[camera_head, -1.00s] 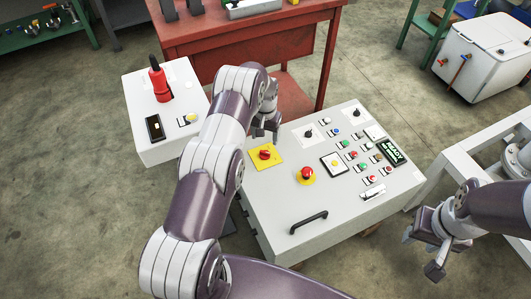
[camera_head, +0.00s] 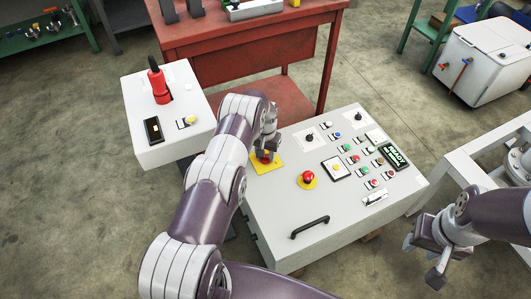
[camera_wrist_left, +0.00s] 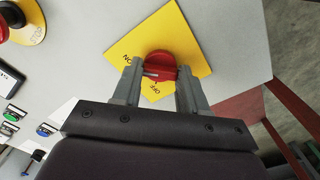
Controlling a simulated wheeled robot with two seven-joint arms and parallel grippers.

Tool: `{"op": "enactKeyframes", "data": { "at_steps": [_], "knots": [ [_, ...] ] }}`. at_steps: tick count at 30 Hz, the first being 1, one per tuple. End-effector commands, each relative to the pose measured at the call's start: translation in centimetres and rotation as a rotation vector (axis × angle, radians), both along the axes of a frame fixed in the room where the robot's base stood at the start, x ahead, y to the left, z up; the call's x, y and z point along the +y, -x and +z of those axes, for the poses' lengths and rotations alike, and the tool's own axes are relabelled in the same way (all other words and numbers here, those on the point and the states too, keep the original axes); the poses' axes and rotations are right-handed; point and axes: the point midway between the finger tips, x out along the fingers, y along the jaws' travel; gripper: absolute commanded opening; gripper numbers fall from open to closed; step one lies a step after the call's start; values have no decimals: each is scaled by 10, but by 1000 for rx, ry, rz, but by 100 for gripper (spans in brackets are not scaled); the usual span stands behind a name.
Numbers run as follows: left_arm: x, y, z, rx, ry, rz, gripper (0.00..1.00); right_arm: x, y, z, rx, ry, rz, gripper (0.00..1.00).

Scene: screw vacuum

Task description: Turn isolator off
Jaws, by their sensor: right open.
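The isolator is a red rotary knob on a yellow square plate (camera_head: 268,164) at the left of the grey control panel. In the left wrist view the red knob (camera_wrist_left: 160,66) sits on its yellow plate (camera_wrist_left: 190,35), with ON and OFF lettering and a pale mark on the knob. My left gripper (camera_head: 266,153) is down at the knob. In the left wrist view its fingers (camera_wrist_left: 160,76) stand on either side of the knob; whether they press on it is unclear. My right gripper (camera_head: 424,263) is open and empty, right of the panel.
On the control panel (camera_head: 270,230) are a red emergency stop (camera_head: 307,178), several small buttons and a black handle (camera_head: 310,227). A smaller grey box (camera_head: 170,110) with a red switch (camera_head: 158,86) stands at left. A red table (camera_head: 260,55) is behind.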

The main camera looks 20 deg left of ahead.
Motion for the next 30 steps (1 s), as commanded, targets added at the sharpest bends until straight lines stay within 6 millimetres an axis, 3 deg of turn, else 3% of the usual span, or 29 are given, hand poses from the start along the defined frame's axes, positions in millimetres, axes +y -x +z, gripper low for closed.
{"op": "enactKeyframes", "data": {
  "at_steps": [11, 30],
  "knots": [
    [0, -1, -1, -1, 0, 103, 12, 0, 0, -9, 0, 0, 0, 43],
    [0, -1, -1, -2, 0, 680, 12, 0, 0, -38, 0, 0, 0, 43]
  ]
}}
